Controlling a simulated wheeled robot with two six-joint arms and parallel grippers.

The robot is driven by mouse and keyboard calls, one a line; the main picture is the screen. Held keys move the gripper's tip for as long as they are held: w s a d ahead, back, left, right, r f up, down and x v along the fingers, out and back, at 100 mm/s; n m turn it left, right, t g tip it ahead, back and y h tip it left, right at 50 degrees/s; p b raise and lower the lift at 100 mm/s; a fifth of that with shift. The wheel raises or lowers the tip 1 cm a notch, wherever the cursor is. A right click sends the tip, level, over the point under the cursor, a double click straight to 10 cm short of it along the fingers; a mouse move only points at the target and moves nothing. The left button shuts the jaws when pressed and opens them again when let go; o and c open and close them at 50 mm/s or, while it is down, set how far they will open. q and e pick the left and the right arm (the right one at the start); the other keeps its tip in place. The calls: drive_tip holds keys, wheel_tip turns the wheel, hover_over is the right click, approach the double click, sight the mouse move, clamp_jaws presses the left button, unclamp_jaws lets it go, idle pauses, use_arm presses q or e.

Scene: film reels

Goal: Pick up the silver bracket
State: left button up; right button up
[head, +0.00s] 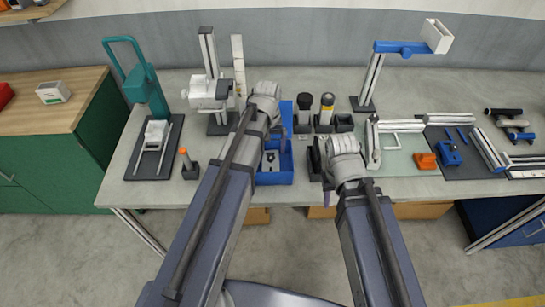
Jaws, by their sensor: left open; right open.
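I cannot single out the silver bracket with certainty. A small silver-grey piece (270,158) shows inside the blue tray (274,179), partly hidden by my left arm. A pale rectangular frame (402,126) is on the right, by the pale green mat (408,162). My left gripper (272,128) is open over the back of the blue tray, its fingertips mostly hidden by my wrist. My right gripper (318,160) is open at the bench's front, right of the tray, and its fingertips are hard to make out. I see nothing held in either gripper.
Dark cylinders, one yellow-banded (326,106), stand behind the arms. A teal press (146,88) and a white-headed stand (210,88) are left. A blue-armed stand (371,80) is at back right. An orange block (425,160) and rails lie right. Bare bench shows at front left.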

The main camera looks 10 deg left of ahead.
sight(270, 155)
use_arm(q)
drive_tip(key=shift+d+f+b, duration=0.15)
drive_tip(key=shift+f+b, duration=1.85)
drive_tip(key=shift+d+f+b, duration=0.1)
drive_tip(key=shift+f+b, duration=1.85)
drive_tip(key=shift+b, duration=0.05)
drive_tip(key=shift+r, duration=0.1)
drive_tip(key=shift+c, duration=0.2)
clamp_jaws()
drive_tip(key=shift+r, duration=0.1)
wheel_tip(270, 155, up, 10)
drive_tip(key=p, duration=1)
